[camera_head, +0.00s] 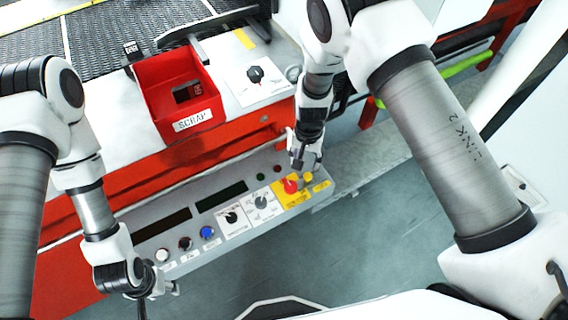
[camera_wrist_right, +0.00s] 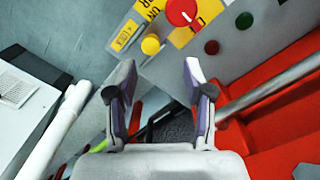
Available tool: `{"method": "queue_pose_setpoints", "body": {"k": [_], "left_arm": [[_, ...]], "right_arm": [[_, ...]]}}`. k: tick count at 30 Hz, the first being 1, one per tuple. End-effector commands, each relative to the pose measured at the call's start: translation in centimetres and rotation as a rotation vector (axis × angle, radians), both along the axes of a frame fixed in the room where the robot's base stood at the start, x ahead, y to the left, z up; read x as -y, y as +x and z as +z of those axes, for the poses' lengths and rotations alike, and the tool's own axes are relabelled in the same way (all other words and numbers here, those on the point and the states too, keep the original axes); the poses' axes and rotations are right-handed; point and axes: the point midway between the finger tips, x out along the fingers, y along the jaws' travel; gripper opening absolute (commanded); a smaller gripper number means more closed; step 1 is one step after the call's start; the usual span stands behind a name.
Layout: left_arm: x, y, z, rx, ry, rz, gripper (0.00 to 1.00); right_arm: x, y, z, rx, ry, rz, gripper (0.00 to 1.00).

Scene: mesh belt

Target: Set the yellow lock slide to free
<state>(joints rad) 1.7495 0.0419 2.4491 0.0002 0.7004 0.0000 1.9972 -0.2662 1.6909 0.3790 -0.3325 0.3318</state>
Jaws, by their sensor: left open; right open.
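The yellow lock slide shows as a small round yellow knob (camera_head: 308,177) at the right end of the grey control panel. It also shows in the right wrist view (camera_wrist_right: 151,44), next to a yellow label that seems to read LOCK (camera_wrist_right: 123,36). My right gripper (camera_head: 306,165) is just above the knob in the head view. In the right wrist view its open fingers (camera_wrist_right: 158,78) have the knob beyond and between their tips, with nothing held. My left gripper (camera_head: 150,290) is open at the panel's left end, far from the knob.
A red rotary switch (camera_head: 290,186) on a yellow plate sits right beside the knob. Selector dials, a blue button (camera_head: 207,232) and dark displays (camera_head: 221,195) fill the panel's left. A red scrap bin (camera_head: 160,85) stands behind. Grey floor (camera_head: 370,230) lies open to the right.

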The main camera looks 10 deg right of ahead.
Motion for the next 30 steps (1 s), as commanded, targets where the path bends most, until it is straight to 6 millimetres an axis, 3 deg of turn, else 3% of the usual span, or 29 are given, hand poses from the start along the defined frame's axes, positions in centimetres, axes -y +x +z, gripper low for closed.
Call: {"method": "queue_pose_setpoints", "body": {"k": [2,4,15,23,24,28,30], "left_arm": [[0.0,0.0,0.0,-0.001,0.000,-0.003,0.46],[0.0,0.0,0.2,-0.001,0.000,-0.003,0.46],[0.0,0.0,0.8,-0.001,0.000,-0.002,0.46],[0.0,0.0,0.8,-0.001,0.000,-0.002,0.46],[0.0,0.0,0.8,-0.001,0.000,-0.002,0.46],[0.0,0.0,0.8,-0.001,0.000,-0.002,0.46],[0.0,0.0,0.8,-0.001,0.000,-0.002,0.46]], "right_arm": [[-0.3,0.6,0.7,0.020,-0.007,0.014,0.52],[-0.2,0.5,0.1,0.018,-0.006,0.012,0.52],[-0.1,0.4,-6.3,0.019,-0.007,0.013,0.52],[-0.1,0.4,-6.8,0.021,-0.007,0.013,0.52],[-0.1,0.4,-6.8,0.021,-0.007,0.013,0.48],[-0.1,0.4,-6.8,0.020,-0.007,0.013,0.02],[-0.1,0.4,-6.9,0.020,-0.007,0.013,0.00]]}}
